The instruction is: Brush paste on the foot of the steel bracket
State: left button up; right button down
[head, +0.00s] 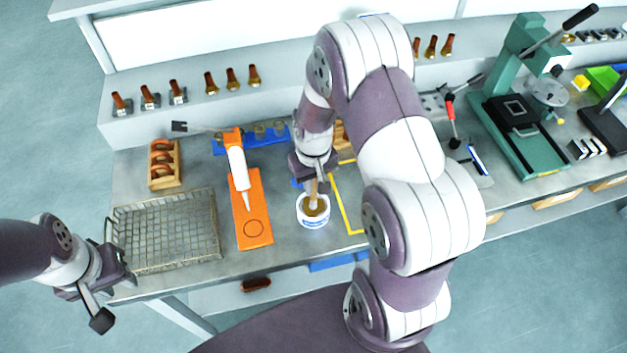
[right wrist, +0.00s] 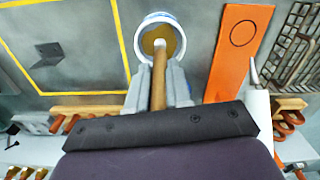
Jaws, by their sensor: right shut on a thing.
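My right gripper (head: 311,177) is shut on the wooden handle of a brush (right wrist: 159,85). The brush points down into a white tub (head: 313,223) of brown paste; its bristles are hidden in the paste. The tub's rim also shows in the right wrist view (right wrist: 153,18). A grey angled steel bracket (right wrist: 48,54) lies inside a yellow outlined area, left of the tub in the right wrist view. In the head view my right arm hides it. My left gripper (head: 113,300) is open and empty, off the bench's front left corner.
An orange board (head: 252,225) with a printed circle and a white dispenser (head: 238,168) are left of the tub. A wire mesh tray (head: 165,262) lies further left. A green press (head: 520,110) stands at the right. Several brown-handled tools stand on the back ledge.

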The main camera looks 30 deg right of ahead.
dwell(0.4)
notch_tip(320, 180, up, 7)
jog(key=p, duration=0.6)
jog(key=shift+f, duration=0.1)
